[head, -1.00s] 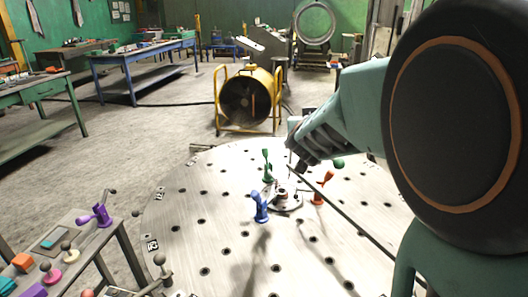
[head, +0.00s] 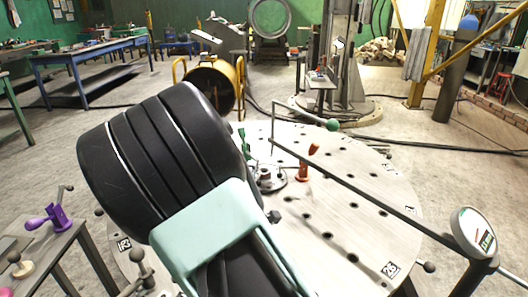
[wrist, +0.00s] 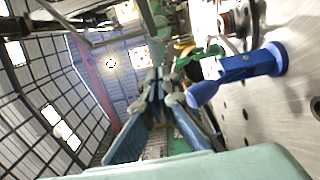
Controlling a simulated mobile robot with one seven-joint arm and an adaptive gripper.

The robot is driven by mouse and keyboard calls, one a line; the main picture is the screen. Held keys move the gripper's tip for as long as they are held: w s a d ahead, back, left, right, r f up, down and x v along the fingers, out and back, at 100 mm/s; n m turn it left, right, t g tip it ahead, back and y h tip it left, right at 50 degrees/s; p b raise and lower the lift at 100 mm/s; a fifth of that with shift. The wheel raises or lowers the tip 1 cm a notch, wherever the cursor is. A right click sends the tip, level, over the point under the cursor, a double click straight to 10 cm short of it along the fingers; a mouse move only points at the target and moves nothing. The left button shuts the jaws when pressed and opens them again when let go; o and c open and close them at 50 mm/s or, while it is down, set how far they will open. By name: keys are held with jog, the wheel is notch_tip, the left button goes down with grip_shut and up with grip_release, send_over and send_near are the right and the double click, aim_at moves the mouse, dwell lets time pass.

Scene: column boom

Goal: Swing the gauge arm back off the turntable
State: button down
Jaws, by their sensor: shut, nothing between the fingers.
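The gauge arm (head: 350,182) is a long dark bar reaching in from the dial gauge (head: 474,233) at the right, over the turntable (head: 345,222). Its inner end carries a thin upright rod and a bent handle bar with a green knob (head: 332,124). My gripper (wrist: 158,88) shows in the wrist view, shut and empty, beside a blue clamp (wrist: 240,67) and apart from the gauge arm. In the head view my own arm hides the gripper and the turntable's left part.
An orange clamp (head: 303,168) and a green clamp (head: 243,140) stand around the central hub (head: 268,178). A side bench with a purple clamp (head: 55,217) is at lower left. A column (head: 345,65) stands behind the turntable. Floor at the right is mostly clear.

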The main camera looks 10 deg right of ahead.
jog(key=b, duration=0.2)
send_near(269, 141)
jog(key=w+a, duration=0.2)
jog(key=w, duration=0.1)
jog(key=w+d, duration=0.3)
jog(key=shift+d+b, duration=0.25)
jog(key=shift+b, duration=0.1)
